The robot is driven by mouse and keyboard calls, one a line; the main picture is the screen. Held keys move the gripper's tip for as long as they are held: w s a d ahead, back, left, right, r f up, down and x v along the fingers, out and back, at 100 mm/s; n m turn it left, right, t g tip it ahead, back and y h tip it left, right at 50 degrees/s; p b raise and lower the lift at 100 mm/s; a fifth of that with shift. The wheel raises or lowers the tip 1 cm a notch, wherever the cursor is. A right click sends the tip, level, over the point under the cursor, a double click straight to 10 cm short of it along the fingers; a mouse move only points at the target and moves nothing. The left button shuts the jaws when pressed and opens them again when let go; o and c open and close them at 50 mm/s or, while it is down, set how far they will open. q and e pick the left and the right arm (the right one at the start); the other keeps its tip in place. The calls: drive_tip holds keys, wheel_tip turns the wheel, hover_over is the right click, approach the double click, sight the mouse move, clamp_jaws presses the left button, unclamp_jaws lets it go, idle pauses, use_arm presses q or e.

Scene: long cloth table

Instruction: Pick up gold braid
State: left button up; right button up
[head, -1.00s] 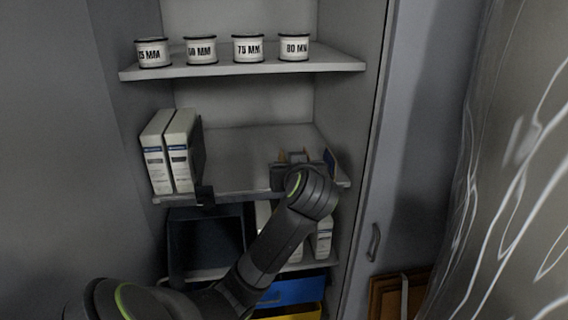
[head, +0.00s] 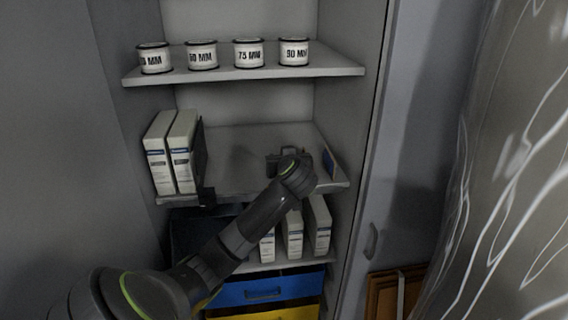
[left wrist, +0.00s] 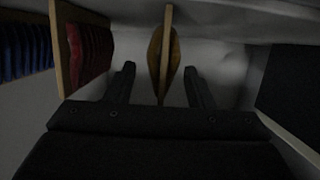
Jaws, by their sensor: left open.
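A gold-brown braid (left wrist: 174,60) on a thin, upright wooden card shows in the left wrist view. My left gripper (left wrist: 160,78) is open, with one dark finger on each side of the braid's near end. I see gaps between the braid and both fingers. In the head view my left gripper (head: 287,160) reaches over the middle shelf (head: 235,180), and the arm hides the gold braid there. A dark red braid (left wrist: 92,48) and a dark blue braid (left wrist: 24,45) hang on cards to the left in the wrist view. My right gripper is out of view.
Two white box files (head: 170,152) stand at the left of the same shelf. A small upright card (head: 330,163) is at its right end, near the cabinet wall. Labelled spools (head: 248,53) line the shelf above. More box files (head: 293,232) and a blue drawer (head: 262,291) are below.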

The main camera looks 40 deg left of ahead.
use_arm(q)
drive_tip(key=shift+w+a, duration=0.1)
drive_tip(key=shift+a, duration=0.05)
clamp_jaws()
idle(0.4)
